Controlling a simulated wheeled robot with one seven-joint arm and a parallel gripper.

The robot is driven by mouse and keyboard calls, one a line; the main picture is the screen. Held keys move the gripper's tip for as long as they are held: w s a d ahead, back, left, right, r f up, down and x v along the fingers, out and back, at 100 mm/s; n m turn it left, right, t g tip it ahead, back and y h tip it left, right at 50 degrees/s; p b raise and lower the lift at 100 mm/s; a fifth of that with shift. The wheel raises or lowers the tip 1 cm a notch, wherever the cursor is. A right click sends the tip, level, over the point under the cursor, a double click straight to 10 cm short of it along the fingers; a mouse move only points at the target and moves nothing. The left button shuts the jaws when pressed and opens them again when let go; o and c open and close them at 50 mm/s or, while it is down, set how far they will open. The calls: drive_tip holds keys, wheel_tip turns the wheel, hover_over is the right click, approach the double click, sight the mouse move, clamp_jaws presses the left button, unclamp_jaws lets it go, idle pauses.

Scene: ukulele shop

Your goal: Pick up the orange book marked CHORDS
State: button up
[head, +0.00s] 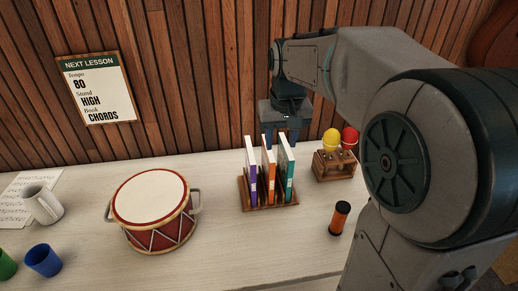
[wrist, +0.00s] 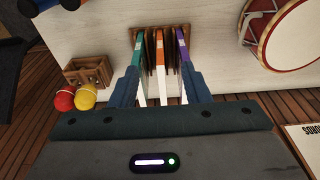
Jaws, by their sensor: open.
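The orange book (head: 268,181) stands upright in a wooden rack (head: 270,206), between a purple book (head: 252,181) on the left and a teal book (head: 288,178) on the right. I cannot read its spine. The orange book also shows in the wrist view (wrist: 160,52), between the teal book (wrist: 138,53) and the purple book (wrist: 182,50). My gripper (head: 281,140) is above and behind the books, pointing down. In the wrist view my gripper (wrist: 162,88) is open, its blue fingers spread to either side of the row of books, and holds nothing.
A drum (head: 154,211) stands left of the rack. A small wooden holder (head: 334,166) with a yellow and a red egg-shaped item is to the right, with an orange-and-black cylinder (head: 339,218) in front. A wall sign (head: 96,88) reads HIGH and CHORDS. Cups stand far left.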

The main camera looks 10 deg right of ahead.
drive_tip(key=g, duration=0.1)
hover_over(268, 170)
drive_tip(key=s, duration=0.2)
wheel_tip(268, 170, down, 2)
drive_tip(key=w+f, duration=0.4)
drive_tip(key=w, duration=0.3)
drive_tip(key=shift+g, duration=0.3)
wheel_tip(268, 170, down, 8)
drive_tip(key=shift+w+p, duration=0.1)
drive_tip(key=shift+p, duration=0.35)
drive_tip(key=shift+d+f+p, duration=0.25)
drive_tip(key=shift+f+p, duration=0.2)
drive_tip(key=shift+f, duration=0.9)
drive_tip(key=shift+d+f+p, duration=0.2)
drive_tip(key=shift+f+p, duration=0.2)
drive_tip(key=shift+f, duration=0.9)
clamp_jaws()
